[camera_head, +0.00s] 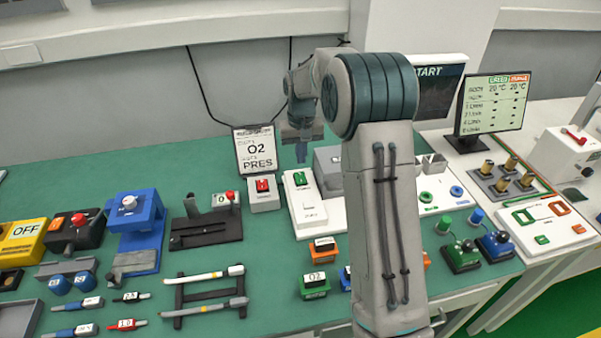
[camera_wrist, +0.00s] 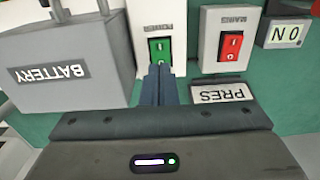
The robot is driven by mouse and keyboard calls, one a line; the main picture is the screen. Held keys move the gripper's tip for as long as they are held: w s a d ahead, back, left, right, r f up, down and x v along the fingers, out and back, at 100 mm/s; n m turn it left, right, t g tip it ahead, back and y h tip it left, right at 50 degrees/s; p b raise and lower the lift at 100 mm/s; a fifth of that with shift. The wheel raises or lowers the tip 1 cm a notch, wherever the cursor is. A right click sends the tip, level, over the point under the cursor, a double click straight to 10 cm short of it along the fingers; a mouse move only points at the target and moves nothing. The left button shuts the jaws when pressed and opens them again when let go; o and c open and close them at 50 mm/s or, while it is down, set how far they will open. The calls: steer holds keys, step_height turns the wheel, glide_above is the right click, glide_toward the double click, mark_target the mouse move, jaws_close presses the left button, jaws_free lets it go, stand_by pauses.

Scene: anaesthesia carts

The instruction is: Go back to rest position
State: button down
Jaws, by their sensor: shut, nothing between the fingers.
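My gripper (camera_head: 301,152) hangs above the back part of the green table, fingers pointing down, over the switch boxes. In the wrist view my gripper (camera_wrist: 159,84) has its two fingers pressed together with nothing between them. The fingertips appear close to a green rocker switch (camera_wrist: 160,49) on a white box; I cannot tell whether they touch it. A red rocker switch (camera_wrist: 231,45) sits on the box beside it. In the head view the green switch (camera_head: 300,179) and red switch (camera_head: 263,185) stand side by side.
A grey battery box (camera_wrist: 62,70) stands beside the green switch's box. An O2 PRES sign (camera_head: 256,150) stands behind the red switch. A monitor (camera_head: 493,103) stands at the right. Several tools and coloured blocks cover the table's left and front. My arm hides part of the table.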

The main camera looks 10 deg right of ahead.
stand_by(0.4)
steer(key=s+r+t, duration=0.1)
steer(key=s+r, duration=0.5)
steer(key=s, duration=0.2)
steer(key=s+r+t, duration=0.1)
steer(key=s+r, duration=0.4)
steer(key=s, duration=0.4)
steer(key=s+f+t, duration=0.1)
steer(key=s, duration=1.5)
steer(key=shift+s+d, duration=0.1)
